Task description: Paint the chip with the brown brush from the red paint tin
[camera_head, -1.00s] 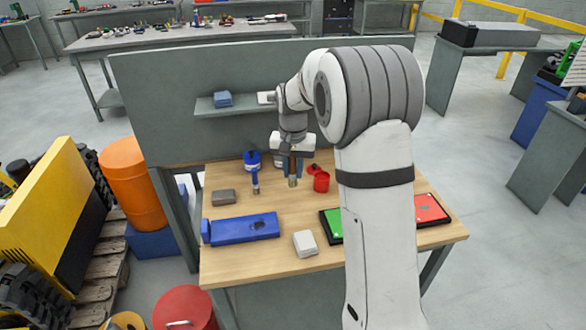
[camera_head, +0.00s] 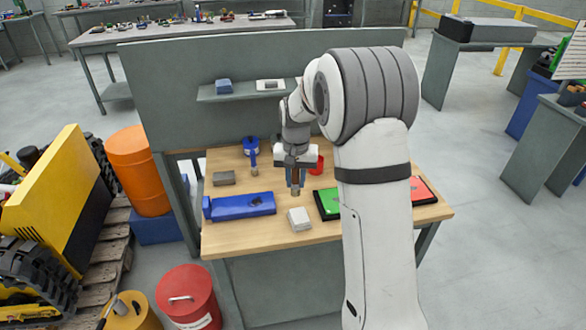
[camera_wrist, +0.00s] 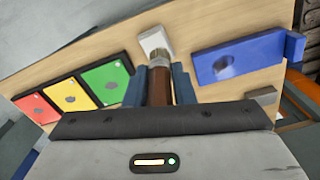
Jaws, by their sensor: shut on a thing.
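My gripper (camera_head: 295,172) is shut on the brown brush (camera_wrist: 160,85), whose handle stands between the fingers. The brush points down, with its metal end (camera_head: 296,191) lowest, a little behind the white block (camera_head: 299,219). In the wrist view the metal end overlaps the near side of that white block (camera_wrist: 154,42); I cannot tell whether they touch. This block may be the chip; no paint shows on its visible faces. The red paint tin (camera_head: 319,165) stands behind my gripper, to its right, partly hidden by my arm. The bristles are too small to make out.
The blue holder (camera_head: 240,205) lies left of the white block. Green (camera_wrist: 108,80), yellow (camera_wrist: 70,97) and red (camera_wrist: 40,108) panels lie on the other side. A blue tin (camera_head: 251,145), blue brush (camera_head: 253,164) and grey block (camera_head: 224,178) are further back, below a shelf (camera_head: 245,95).

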